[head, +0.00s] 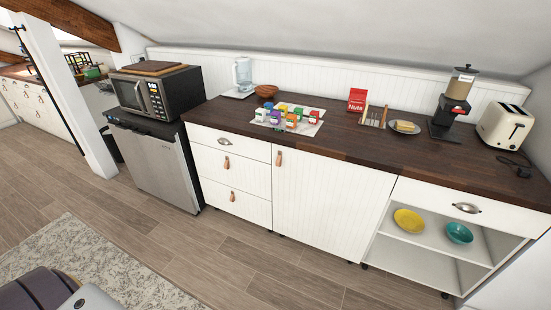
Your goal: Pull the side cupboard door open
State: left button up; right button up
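The cupboard door (325,205) is a wide white grooved panel under the dark wooden counter, in the middle of the head view. It looks shut, flush with the fronts around it. A small tan leather pull (278,158) sits near its upper left corner. Neither of my grippers shows in the head view. The inside of the cupboard is hidden behind the door.
White drawers (228,170) and a steel-fronted fridge (158,165) stand left of the door. An open shelf unit (420,262) with a yellow bowl (409,221) and a teal bowl (459,233) is right of it. The wooden floor (260,275) in front is clear.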

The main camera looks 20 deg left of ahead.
aim_at(335, 207)
jog(key=i+l+u, duration=0.15)
jog(key=i+u, duration=0.15)
jog(key=i, duration=0.25)
jog(key=i+l+u, duration=0.35)
jog(key=i, duration=0.15)
